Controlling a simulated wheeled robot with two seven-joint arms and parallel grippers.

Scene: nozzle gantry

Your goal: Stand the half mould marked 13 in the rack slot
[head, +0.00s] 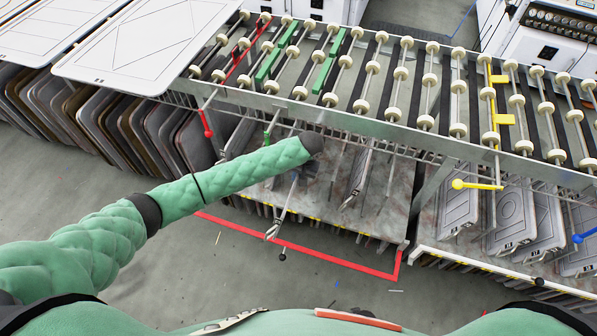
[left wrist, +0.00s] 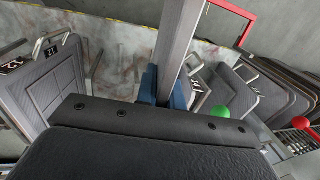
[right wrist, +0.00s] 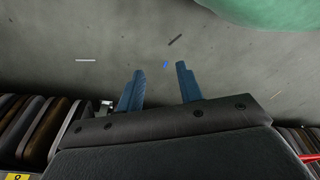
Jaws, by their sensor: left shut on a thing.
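My left gripper (left wrist: 164,88) is shut on a grey flat half mould (left wrist: 182,42), seen edge-on between its blue fingers in the left wrist view. In the head view my left arm reaches to the front of the rack, and a thin edge-on piece (head: 285,205) shows below its end. The held mould's number is hidden. The rack's lower shelf (head: 385,205) has a mottled pale surface. A mould marked 12 (left wrist: 48,85) stands upright to the left in the left wrist view. My right gripper (right wrist: 160,88) is open and empty above the floor.
Rollers (head: 400,75) on a metal frame run above the shelf. Red (head: 208,132), yellow (head: 458,184) and green (left wrist: 220,112) knobs stick out. Other moulds stand at the left (head: 120,120) and right (head: 512,215). The floor in front is mostly clear, with a red line (head: 300,245).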

